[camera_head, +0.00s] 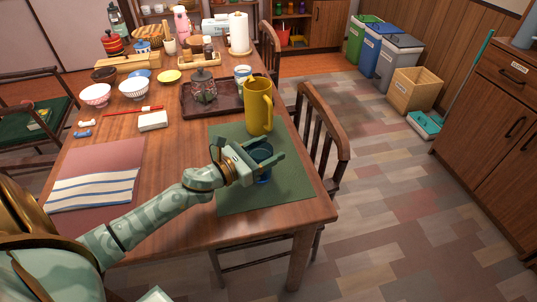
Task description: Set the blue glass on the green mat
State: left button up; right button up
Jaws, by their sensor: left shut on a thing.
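The blue glass (263,154) is over the green mat (288,190) at the table's near right corner. My left gripper (264,160) is shut on the glass, with its fingers on either side of it. The glass looks upright; its lower part shows below the fingers. I cannot tell whether its base touches the mat. The arm comes in from the lower left and hides part of the mat's left side. My right gripper is not in view.
A yellow pitcher (258,106) stands at the mat's far edge, close behind the glass. A dark tray (196,107) with a glass jar (203,86) is behind it. A chair (322,130) stands at the table's right side.

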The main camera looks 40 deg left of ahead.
pick_arm(q)
jog(key=shift+f, duration=0.3)
jog(key=o, duration=1.1)
jog(key=shift+r, duration=0.25)
jog(key=p+v, duration=0.1)
jog(key=v, duration=1.1)
jog(key=shift+p, duration=0.4)
